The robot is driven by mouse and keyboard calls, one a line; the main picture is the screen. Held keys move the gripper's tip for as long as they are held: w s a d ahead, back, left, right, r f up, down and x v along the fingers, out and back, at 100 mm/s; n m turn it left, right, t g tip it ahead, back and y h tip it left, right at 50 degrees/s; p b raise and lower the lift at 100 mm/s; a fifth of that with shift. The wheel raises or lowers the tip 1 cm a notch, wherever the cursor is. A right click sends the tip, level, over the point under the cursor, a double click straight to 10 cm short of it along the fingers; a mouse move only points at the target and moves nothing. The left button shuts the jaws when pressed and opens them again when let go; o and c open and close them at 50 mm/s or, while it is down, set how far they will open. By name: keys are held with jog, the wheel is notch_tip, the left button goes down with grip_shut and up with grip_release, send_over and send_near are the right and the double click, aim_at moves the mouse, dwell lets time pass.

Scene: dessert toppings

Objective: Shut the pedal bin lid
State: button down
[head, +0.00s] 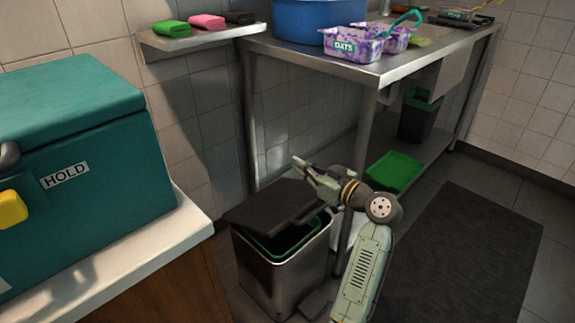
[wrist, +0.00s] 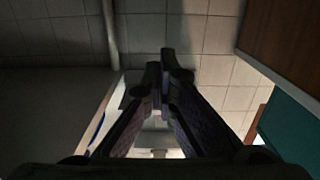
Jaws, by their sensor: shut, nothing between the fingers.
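The pedal bin (head: 284,268) is a metal box with a green inner rim, standing on the floor beside the counter. Its dark flat lid (head: 275,210) is partly raised and tilted, with a gap at the front showing the green liner. My gripper (head: 299,164) is shut and empty, just above the lid's far right edge in the head view; whether it touches the lid is unclear. In the wrist view the closed fingers (wrist: 167,62) point at the tiled wall; I cannot make out the lid there for sure.
A teal box marked HOLD (head: 75,150) stands on a white-topped cabinet (head: 130,255) at the left. A steel table (head: 380,68) rises behind the bin, its leg close to my arm. A green tray (head: 394,171) lies on its lower shelf. A dark mat (head: 455,260) covers the floor at right.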

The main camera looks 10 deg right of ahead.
jog(key=shift+s+d+f+b, duration=0.45)
jog(key=shift+s+f, duration=0.1)
jog(key=shift+f, duration=0.1)
jog(key=shift+s+d+f+b, duration=0.45)
jog(key=shift+s+f, duration=0.15)
jog(key=shift+f, duration=0.1)
jog(key=shift+s+d+f+b, duration=0.35)
jog(key=shift+s+f+b, duration=0.1)
jog(key=shift+s+f, duration=0.15)
jog(key=shift+w, duration=0.1)
